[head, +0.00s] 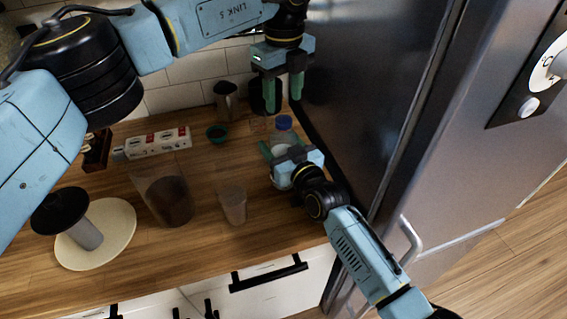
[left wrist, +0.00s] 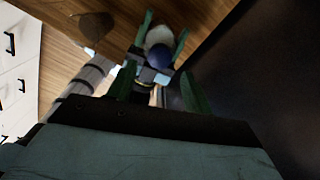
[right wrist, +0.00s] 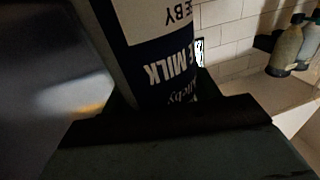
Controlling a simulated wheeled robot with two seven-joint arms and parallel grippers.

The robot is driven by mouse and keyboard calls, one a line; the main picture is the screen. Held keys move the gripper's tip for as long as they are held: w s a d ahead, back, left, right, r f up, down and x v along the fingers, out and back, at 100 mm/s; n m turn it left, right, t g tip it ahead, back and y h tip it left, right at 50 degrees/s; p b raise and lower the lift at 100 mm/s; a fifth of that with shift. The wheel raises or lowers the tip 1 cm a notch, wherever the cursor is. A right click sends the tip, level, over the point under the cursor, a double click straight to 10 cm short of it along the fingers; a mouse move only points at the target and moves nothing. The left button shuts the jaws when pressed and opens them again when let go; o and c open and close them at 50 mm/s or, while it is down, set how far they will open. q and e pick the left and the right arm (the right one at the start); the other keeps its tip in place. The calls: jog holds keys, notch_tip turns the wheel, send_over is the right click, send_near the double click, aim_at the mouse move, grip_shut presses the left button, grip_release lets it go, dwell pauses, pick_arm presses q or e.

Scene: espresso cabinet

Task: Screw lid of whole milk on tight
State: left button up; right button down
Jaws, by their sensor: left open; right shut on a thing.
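In the left wrist view the blue lid (left wrist: 159,56) and pale bottle (left wrist: 158,36) show between the fingers of my right gripper. My right gripper (head: 282,152) is shut on the bottle's body; the right wrist view shows the dark blue MILK label (right wrist: 168,62) close up. My left gripper (head: 282,103) is open and empty, fingers pointing down, above and apart from the lid. How tight the lid sits cannot be told.
A tall clear container (head: 163,192) with dark contents, a clear cup (head: 233,205) and a pale round stand (head: 120,222) are on the counter's left and front. The dark fridge (head: 365,80) closely bounds the right.

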aim_at(284, 119)
pick_arm(q)
notch_tip(284, 119, down, 6)
jog(key=shift+f, duration=0.1)
dwell(0.4)
jog(key=c, duration=1)
jog(key=shift+o, duration=0.2)
jog(key=m, duration=1.7)
jog(key=shift+f+m, duration=0.1)
jog(key=shift+m, duration=0.2)
jog(key=m, duration=0.5)
